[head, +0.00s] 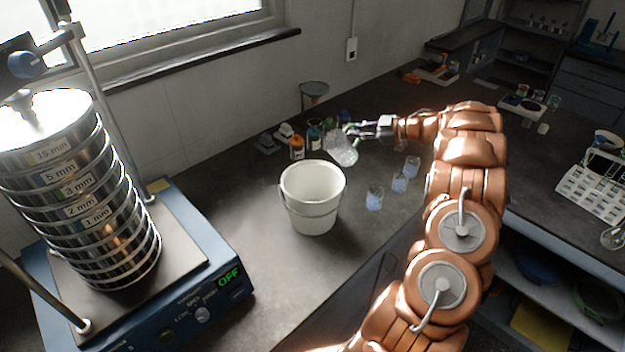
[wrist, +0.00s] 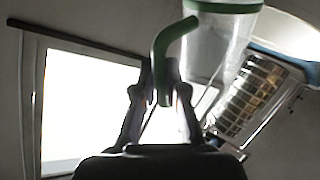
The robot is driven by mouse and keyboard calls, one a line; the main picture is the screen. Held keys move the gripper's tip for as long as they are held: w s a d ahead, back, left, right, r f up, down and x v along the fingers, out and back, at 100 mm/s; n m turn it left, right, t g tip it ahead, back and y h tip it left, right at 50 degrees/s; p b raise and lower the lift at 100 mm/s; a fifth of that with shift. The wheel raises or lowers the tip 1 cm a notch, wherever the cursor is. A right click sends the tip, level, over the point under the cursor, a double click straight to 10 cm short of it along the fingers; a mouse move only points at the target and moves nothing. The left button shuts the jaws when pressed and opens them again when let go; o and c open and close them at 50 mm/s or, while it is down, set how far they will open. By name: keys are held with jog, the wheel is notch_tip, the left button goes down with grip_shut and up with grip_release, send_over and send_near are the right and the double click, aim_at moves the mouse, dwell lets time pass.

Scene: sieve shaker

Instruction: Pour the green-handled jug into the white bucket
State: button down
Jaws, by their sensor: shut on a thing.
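The green-handled jug is clear, with a green rim and handle. In the head view the jug (head: 342,152) is behind and slightly right of the white bucket, apart from it, and looks tilted. My gripper (head: 360,130) comes from the right and is shut on its handle. In the wrist view the green handle (wrist: 161,62) is between the fingers of my gripper (wrist: 166,92), and the clear jug body (wrist: 216,45) is to its right. The jug's contents cannot be made out. The white bucket (head: 311,205) stands upright on the dark bench; its bottom inside is partly visible.
Several small beakers (head: 375,198) with bluish contents stand right of the bucket. Bottles, one orange (head: 297,147), stand behind it. The sieve shaker (head: 190,265) with its sieve stack (head: 85,190) fills the left, its display reading OFF. Bench in front of the bucket is clear.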

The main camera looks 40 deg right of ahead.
jog(key=shift+d+f+m+y, duration=0.5)
jog(key=shift+d+f+m, duration=0.1)
jog(key=shift+d+f, duration=0.35)
notch_tip(320, 180, down, 12)
jog(key=d+m+t+y+b, duration=0.1)
jog(key=d+m+t+b, duration=0.1)
jog(key=d+m+b, duration=0.1)
jog(key=shift+f+y+b, duration=0.25)
jog(key=shift+y+b, duration=0.15)
jog(key=shift+b, duration=0.2)
jog(key=shift+w, duration=0.15)
dwell(0.3)
